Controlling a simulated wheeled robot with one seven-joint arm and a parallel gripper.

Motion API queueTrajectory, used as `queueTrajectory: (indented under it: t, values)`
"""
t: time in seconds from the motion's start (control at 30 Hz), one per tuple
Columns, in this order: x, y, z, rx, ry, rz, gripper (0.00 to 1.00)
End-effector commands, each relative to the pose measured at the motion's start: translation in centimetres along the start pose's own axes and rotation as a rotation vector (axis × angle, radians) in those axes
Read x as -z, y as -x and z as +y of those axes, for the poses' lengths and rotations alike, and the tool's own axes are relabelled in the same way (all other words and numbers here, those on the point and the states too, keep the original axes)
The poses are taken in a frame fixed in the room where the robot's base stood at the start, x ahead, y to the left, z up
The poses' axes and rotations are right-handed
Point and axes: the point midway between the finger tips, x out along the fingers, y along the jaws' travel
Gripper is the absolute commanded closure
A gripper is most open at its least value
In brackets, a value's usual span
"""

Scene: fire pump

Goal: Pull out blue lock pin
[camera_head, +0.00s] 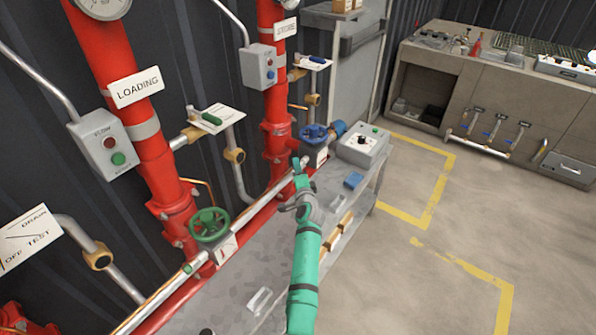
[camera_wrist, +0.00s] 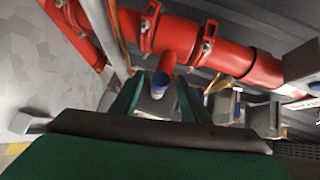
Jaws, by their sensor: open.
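A small blue cylindrical piece (camera_wrist: 161,80) shows in the wrist view, in front of a red pipe branch; it looks like the blue lock pin, but I cannot be sure. My gripper (camera_wrist: 156,94) is open, with its green fingers on either side of that piece in the picture. I cannot tell whether they touch it. In the head view my gripper (camera_head: 300,164) is over the bench beside the red pipes, just below the blue handwheel (camera_head: 313,132). The pin itself cannot be made out in the head view.
A green handwheel (camera_head: 209,224) and a long silver pipe (camera_head: 245,218) lie left of my arm. A grey control box (camera_head: 362,146) and a small blue block (camera_head: 353,180) are on the bench to the right. The floor at right is clear.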

Motion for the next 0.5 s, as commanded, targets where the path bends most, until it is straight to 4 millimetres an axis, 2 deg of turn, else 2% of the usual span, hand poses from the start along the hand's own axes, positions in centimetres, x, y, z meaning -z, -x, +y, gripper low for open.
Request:
queueTrajectory:
  t: [0.07, 0.23, 0.27, 0.4, 0.5]
  values:
    - [0.0, 0.0, 0.0, 0.0, 0.0, 0.0, 0.58]
    - [0.0, 0.0, 0.0, 0.0, 0.0, -0.001, 0.97]
    - [0.0, 0.0, 0.0, 0.0, 0.0, -0.001, 1.0]
    - [-0.2, 0.1, 0.0, 0.0, 0.0, -0.002, 1.0]
    - [-1.2, 0.7, 0.1, 0.0, 0.001, -0.006, 1.0]
